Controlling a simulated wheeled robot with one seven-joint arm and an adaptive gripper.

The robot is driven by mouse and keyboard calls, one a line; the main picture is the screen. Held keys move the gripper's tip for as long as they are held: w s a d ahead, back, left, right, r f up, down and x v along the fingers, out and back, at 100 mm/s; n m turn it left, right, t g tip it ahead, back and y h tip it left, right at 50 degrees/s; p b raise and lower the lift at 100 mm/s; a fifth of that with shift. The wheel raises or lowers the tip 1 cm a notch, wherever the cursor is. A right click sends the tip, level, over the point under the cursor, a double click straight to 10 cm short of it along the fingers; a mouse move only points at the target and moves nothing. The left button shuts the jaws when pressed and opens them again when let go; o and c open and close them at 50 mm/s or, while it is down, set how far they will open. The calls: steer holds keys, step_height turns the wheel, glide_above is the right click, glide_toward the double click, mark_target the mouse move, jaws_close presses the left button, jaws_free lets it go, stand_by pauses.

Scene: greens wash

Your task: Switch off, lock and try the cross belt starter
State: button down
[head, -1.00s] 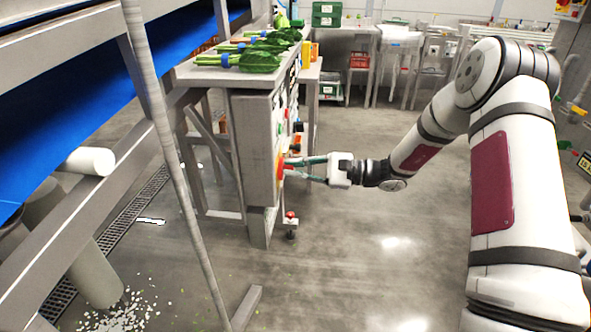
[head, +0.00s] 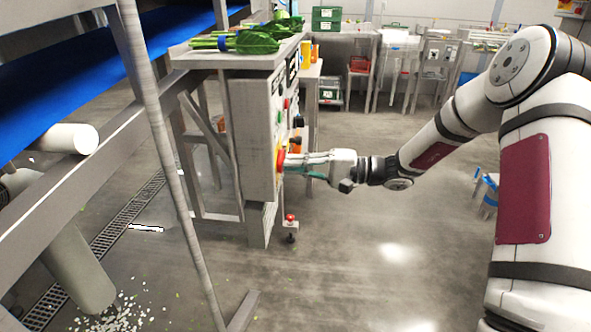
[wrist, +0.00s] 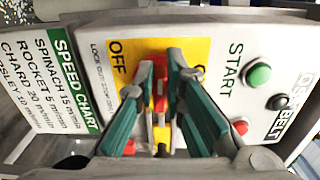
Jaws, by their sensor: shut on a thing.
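The cross belt starter (head: 255,130) is a grey box under the bench top, with its panel facing right. It also shows in the wrist view, where part of the "BELT" lettering reads beside a green START button (wrist: 258,75). My gripper (head: 288,162) is shut on the red switch handle (wrist: 160,88) in front of a yellow plate (wrist: 186,52). The handle runs up and down the wrist picture between the fingers. The OFF mark shows left of the fingers; the mark on their right is mostly hidden. I cannot tell the switch's exact setting. No padlock is clearly visible.
Leafy bunches (head: 250,40) lie on the bench top above the starter. A sloping grey post (head: 165,150) and the blue belt (head: 60,90) stand at left. A small red-topped fitting (head: 290,218) is below the panel.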

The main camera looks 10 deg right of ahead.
steer(key=shift+f+n, duration=0.15)
steer(key=shift+n, duration=0.15)
steer(key=c, duration=1.7)
jaws_free()
steer(key=shift+o, duration=0.2)
steer(key=shift+d, duration=0.1)
steer(key=v, duration=1.2)
